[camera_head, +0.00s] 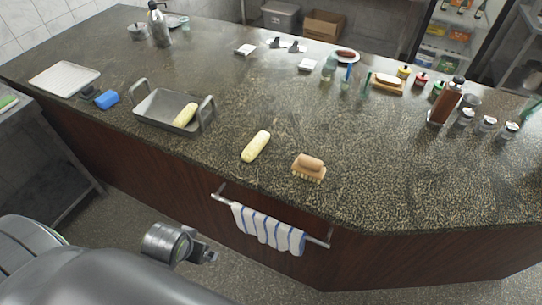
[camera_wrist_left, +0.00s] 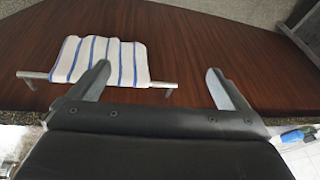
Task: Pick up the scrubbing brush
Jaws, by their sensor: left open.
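The scrubbing brush (camera_head: 309,168) has a tan wooden handle and pale bristles. In the head view it rests bristles down near the front edge of the dark speckled counter (camera_head: 290,110). My left gripper (camera_head: 209,256) is below the counter top, in front of the wooden panel and left of the towel, apart from the brush. In the left wrist view the gripper (camera_wrist_left: 157,82) is open and empty, its fingers spread. The brush cannot be made out in that view. My right gripper is not in view.
A striped towel (camera_head: 268,228) hangs on a rail (camera_head: 221,197) on the counter front. A yellow corn cob (camera_head: 256,146) lies left of the brush. A metal pan (camera_head: 152,107) holds another cob. Bottles and jars stand at the right. The counter right of the brush is clear.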

